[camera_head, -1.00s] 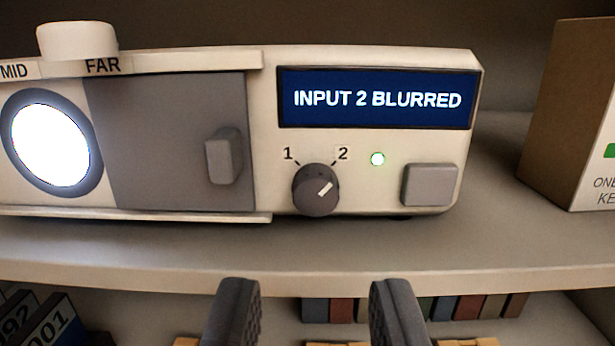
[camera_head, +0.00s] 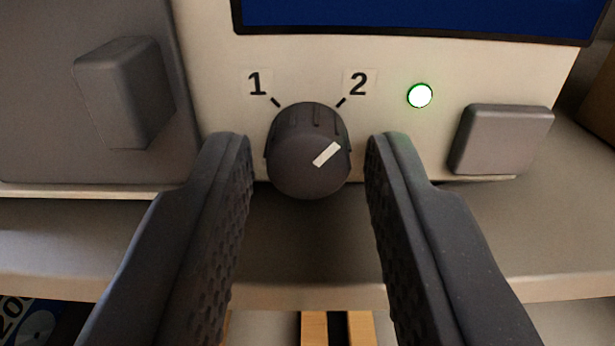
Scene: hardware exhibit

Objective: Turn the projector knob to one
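The projector (camera_head: 215,60) has a cream front panel on a shelf. Its dark grey round knob (camera_head: 308,165) sits between the labels 1 (camera_head: 257,83) and 2 (camera_head: 358,84). The knob's white mark points up and right, toward 2. My gripper (camera_head: 308,155) is open, with one finger on each side of the knob. A small gap shows between each fingertip and the knob, so they look apart from it.
A grey slider handle (camera_head: 125,92) sticks out left of the knob. A lit green light (camera_head: 420,95) and a grey square button (camera_head: 500,138) are to the right. The blue screen (camera_head: 420,15) is cut off above. The shelf (camera_head: 60,240) runs below my fingers.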

